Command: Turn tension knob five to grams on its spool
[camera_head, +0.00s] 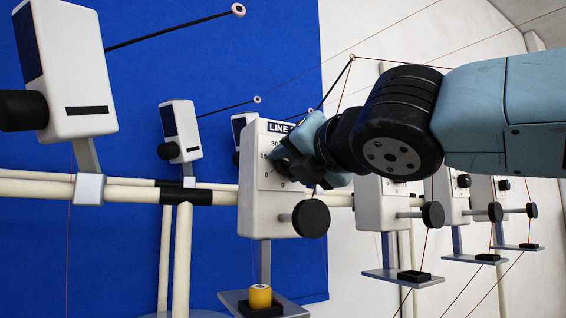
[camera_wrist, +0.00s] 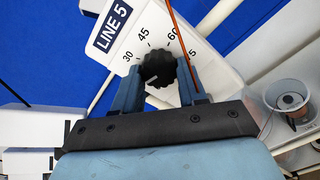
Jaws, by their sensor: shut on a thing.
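The LINE 5 unit (camera_wrist: 117,30) is a white box with a printed dial. In the wrist view the black tension knob (camera_wrist: 158,67) sits between my gripper's two blue-grey fingers (camera_wrist: 160,92), which are shut on it. A yellow spool (camera_head: 260,296) stands on the tray below that unit.
Similar white units (camera_head: 383,208) with black side knobs and trays line the rail to the right. More units (camera_head: 75,65) stand at the left before a blue panel. Thin orange threads run between them, one close by my gripper.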

